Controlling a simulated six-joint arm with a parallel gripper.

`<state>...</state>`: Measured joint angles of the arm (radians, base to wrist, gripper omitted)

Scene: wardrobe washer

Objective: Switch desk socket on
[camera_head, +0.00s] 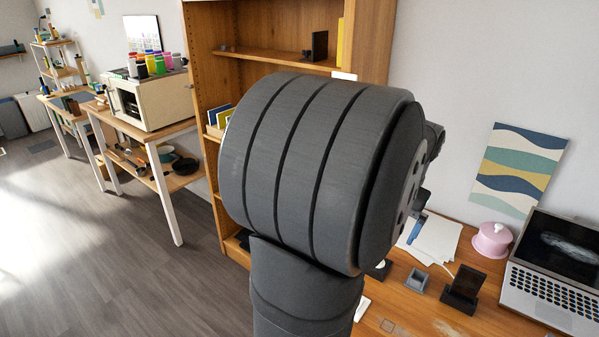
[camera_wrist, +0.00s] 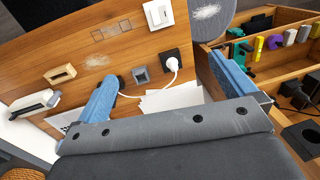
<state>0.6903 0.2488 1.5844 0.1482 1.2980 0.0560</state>
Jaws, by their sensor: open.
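My gripper (camera_wrist: 162,68) is open over the wooden desk in the wrist view, with its two blue fingers spread and nothing between them. A black square socket (camera_wrist: 165,56) lies on the desk between and beyond the fingertips, with a white plug and cable in it. A white switch-like plate (camera_wrist: 158,14) lies farther off near the top edge; I cannot tell its switch position or whether it belongs to the socket. The gripper touches neither. In the head view my dark arm hides the gripper's fingers and much of the desk.
A small grey box (camera_wrist: 140,76) and white papers (camera_wrist: 172,97) lie near the fingers. A compartment at right holds colored items and black plugs. In the head view, a laptop (camera_head: 552,270), pink container (camera_head: 492,240) and dark stand (camera_head: 462,289) occupy the desk; a bookcase (camera_head: 205,60) stands behind my arm.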

